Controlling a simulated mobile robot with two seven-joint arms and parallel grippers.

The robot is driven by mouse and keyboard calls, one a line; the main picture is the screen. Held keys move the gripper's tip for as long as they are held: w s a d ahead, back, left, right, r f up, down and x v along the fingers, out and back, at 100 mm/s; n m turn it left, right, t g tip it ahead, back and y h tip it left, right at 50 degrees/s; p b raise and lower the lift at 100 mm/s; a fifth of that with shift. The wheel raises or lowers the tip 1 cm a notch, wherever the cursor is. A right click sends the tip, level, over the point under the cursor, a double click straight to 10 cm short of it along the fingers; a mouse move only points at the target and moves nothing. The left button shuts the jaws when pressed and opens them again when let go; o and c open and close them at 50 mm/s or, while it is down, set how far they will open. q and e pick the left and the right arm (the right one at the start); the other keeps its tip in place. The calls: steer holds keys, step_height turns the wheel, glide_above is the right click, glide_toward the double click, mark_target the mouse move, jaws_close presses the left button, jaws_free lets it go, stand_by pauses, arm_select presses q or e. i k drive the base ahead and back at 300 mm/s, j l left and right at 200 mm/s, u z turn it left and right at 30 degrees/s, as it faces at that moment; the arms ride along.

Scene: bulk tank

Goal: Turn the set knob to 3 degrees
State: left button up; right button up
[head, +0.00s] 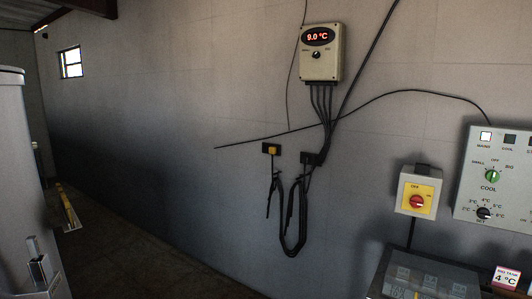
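The set knob (484,213) is a small black dial low on the grey control panel (468,186) at the right edge of the head view. Temperature marks, among them 2, 3, 4 and 5 °C, ring it, with SET printed below. Its pointer is too small to read. Above it on the same panel is a green COOL knob (492,176). Neither of my grippers is in view.
A wall box (321,53) shows 9.0 °C. A yellow switch box with a red knob (417,202) hangs left of the panel. A 4 °C sign (506,279) and a dark case (440,268) are below. Cables hang mid-wall. A metal tank (12,180) stands left.

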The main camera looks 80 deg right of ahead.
mark_target(483, 214)
steer(key=z, duration=4.25)
steer(key=i+j+u, duration=0.1)
steer(key=i+j, duration=0.25)
steer(key=j, duration=0.2)
steer(key=i+j+u, duration=0.1)
steer(key=i+j, duration=0.25)
steer(key=j, duration=0.2)
